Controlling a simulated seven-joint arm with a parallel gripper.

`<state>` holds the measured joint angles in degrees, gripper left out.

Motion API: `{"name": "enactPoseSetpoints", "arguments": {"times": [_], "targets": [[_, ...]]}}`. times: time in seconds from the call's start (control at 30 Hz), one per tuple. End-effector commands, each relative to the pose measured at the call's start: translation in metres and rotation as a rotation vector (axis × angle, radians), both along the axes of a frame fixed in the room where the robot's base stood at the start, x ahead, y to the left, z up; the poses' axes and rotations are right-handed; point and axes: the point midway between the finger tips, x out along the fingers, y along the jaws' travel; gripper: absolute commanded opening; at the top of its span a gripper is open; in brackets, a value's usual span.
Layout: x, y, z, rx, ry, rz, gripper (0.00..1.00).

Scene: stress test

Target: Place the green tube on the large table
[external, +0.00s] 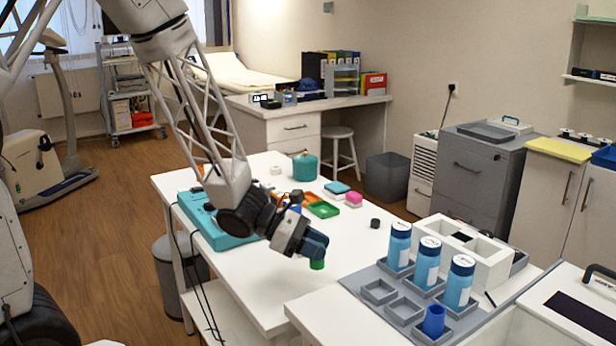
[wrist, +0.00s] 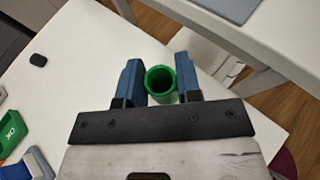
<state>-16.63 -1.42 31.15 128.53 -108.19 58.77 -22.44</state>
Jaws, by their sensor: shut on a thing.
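The green tube (wrist: 160,84) is between the two blue fingers of my gripper (wrist: 160,82) in the wrist view, with its round open end facing the camera. In the external view the green tube (external: 317,264) shows just below the fingertips of my gripper (external: 314,245). My gripper is shut on it. The large white table (external: 262,300) lies beneath, and the tube is over its front right part. I cannot tell whether the tube's lower end touches the table top.
A grey tray (external: 380,291) with several blue-capped bottles and a blue cup (external: 433,321) stands on a surface at the right. A small dark block (external: 375,223), pink block (external: 353,199), green tray (external: 323,209) and teal container (external: 305,167) are on the large table. Its front middle is clear.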

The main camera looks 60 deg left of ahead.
Motion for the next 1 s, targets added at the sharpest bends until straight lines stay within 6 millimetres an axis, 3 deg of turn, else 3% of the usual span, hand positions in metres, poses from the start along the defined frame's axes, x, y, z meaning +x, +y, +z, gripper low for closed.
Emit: {"name": "enactPoseSetpoints", "arguments": {"times": [0.6,0.8,1.0], "targets": [[0.089,0.003,-0.009,0.001,0.000,-0.001,0.10],[0.104,0.003,-0.010,0.000,0.000,-0.001,0.10],[0.106,0.004,-0.010,0.000,0.000,-0.001,0.10]]}}
